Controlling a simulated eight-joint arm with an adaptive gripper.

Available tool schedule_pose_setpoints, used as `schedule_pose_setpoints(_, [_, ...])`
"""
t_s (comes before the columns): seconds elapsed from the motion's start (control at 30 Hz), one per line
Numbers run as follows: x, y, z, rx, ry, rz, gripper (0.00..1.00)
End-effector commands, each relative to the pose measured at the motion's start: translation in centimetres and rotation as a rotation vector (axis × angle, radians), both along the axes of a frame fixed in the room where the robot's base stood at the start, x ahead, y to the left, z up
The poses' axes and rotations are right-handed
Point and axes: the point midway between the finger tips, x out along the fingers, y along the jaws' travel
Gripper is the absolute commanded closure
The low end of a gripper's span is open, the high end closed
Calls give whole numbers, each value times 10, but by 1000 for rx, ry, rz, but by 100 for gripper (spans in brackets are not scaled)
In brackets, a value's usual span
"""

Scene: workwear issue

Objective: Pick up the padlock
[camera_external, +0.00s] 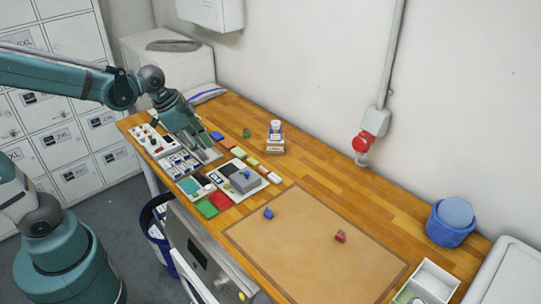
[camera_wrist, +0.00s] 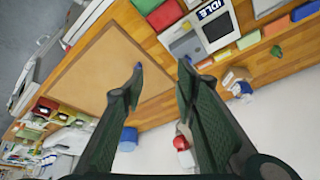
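A small blue object (camera_external: 268,213) and a small red object (camera_external: 340,236), both padlock-like, lie on the brown mat (camera_external: 310,265). They are too small to tell for certain. A small green object (camera_external: 246,132) stands at the back of the bench; it also shows in the wrist view (camera_wrist: 276,51). My gripper (camera_external: 197,152) is over the far left of the bench, well away from the mat. In the wrist view my gripper (camera_wrist: 160,72) is open, with nothing between its fingers. The blue object (camera_wrist: 138,66) shows there just beyond the left fingertip.
Panels with switches, a grey block (camera_external: 244,180) and coloured pads crowd the bench near my gripper. A small white bottle (camera_external: 276,128) stands on a box behind them. A blue tub (camera_external: 451,222) and a white tray (camera_external: 437,280) are at right. Most of the mat is clear.

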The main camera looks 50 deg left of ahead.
Motion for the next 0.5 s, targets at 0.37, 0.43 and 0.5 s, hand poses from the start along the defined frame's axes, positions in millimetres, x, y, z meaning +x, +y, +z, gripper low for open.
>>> schedule_pose_setpoints(0.37, [43,-36,-32,13,39,-219,70])
schedule_pose_setpoints(0.43, [51,-42,-39,14,44,-260,70])
schedule_pose_setpoints(0.5, [57,-49,-46,15,51,-302,70])
